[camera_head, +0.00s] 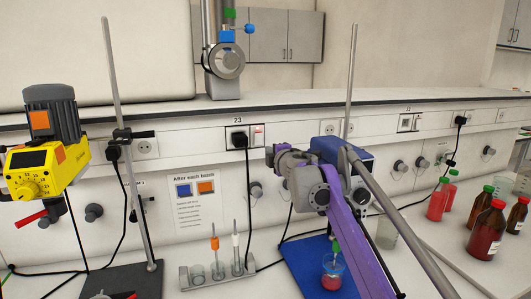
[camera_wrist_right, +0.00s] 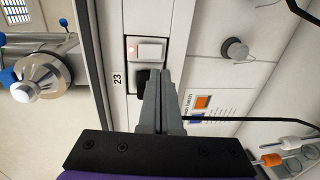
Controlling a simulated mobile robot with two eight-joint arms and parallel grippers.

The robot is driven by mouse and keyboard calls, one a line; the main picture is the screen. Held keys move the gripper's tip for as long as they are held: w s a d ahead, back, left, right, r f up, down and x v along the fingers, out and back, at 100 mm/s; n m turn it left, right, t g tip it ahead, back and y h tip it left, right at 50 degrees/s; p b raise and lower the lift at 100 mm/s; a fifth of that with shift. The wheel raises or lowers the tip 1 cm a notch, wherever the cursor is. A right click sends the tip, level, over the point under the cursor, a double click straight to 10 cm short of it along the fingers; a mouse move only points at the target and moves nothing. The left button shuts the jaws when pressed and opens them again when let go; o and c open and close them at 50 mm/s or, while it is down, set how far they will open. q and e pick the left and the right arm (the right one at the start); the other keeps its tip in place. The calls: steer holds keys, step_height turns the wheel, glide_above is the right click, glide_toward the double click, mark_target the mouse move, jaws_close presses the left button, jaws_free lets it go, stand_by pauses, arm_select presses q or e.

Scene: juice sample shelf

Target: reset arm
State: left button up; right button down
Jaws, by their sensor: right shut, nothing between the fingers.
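My right gripper (camera_head: 274,154) is raised in front of the wall panel, at the end of my purple arm that comes in from the lower right. In the right wrist view its two grey fingers (camera_wrist_right: 165,98) lie together, shut with nothing between them. They point toward the socket and switch (camera_wrist_right: 147,50) marked 23. The gripper looks clear of the bench objects. My left gripper does not show in either view.
A blue stirrer (camera_head: 352,158) on a blue base (camera_head: 303,262) stands behind my arm, with a beaker of red liquid (camera_head: 333,273). A rack (camera_head: 190,278) stands at the centre left, a yellow stirrer (camera_head: 35,172) at the far left.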

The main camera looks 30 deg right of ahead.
steer(key=shift+v, duration=0.85)
steer(key=shift+f, duration=0.1)
